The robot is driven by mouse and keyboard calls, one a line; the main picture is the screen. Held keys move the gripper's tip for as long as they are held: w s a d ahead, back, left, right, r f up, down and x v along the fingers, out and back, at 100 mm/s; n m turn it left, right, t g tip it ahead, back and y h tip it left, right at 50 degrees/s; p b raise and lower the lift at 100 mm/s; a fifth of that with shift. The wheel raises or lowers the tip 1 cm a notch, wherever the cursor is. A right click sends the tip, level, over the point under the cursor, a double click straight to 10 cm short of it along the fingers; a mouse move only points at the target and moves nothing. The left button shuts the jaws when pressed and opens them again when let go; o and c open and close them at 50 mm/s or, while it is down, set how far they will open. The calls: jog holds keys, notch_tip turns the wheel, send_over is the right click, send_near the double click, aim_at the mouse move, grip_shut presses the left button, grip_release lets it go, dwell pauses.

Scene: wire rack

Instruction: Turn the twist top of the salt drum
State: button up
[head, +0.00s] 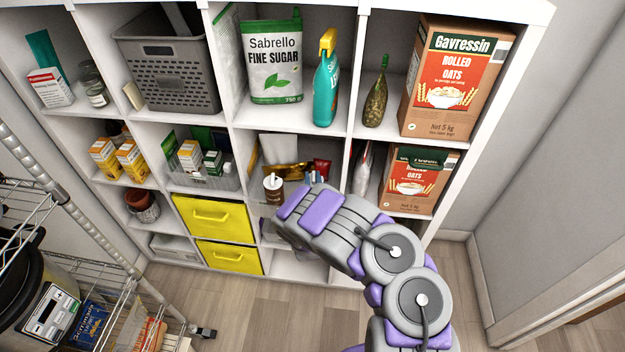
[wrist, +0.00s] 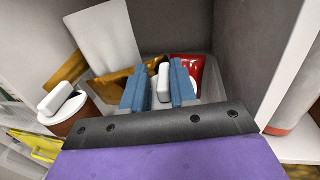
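In the wrist view, a white upright grip bar (wrist: 163,82) on a pale round top stands between the blue fingers of my gripper (wrist: 159,88). The fingers are apart, with a gap at the bar's left side; I cannot tell whether the right finger touches it. The body below this top is hidden by my gripper. A brown drum (wrist: 62,120) with a white twist top stands to the left, and also shows in the head view (head: 273,190). No label reading salt is legible, so I cannot tell which is the salt drum.
A clear bin wall, gold packets (wrist: 112,84), a white packet (wrist: 104,38) and a red packet (wrist: 190,68) crowd close behind the fingers. Grey cubby walls and a white divider (wrist: 290,70) bound the right. Yellow drawers (head: 208,217) are lower left.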

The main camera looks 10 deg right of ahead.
jog(key=shift+d, duration=1)
grip_shut()
jog(key=shift+a, duration=0.8)
jog(key=shift+d+m+h, duration=0.6)
jog(key=shift+h, duration=0.2)
jog(key=shift+a, duration=0.3)
jog(key=shift+d, duration=0.15)
jog(key=shift+o, duration=1.4)
grip_release()
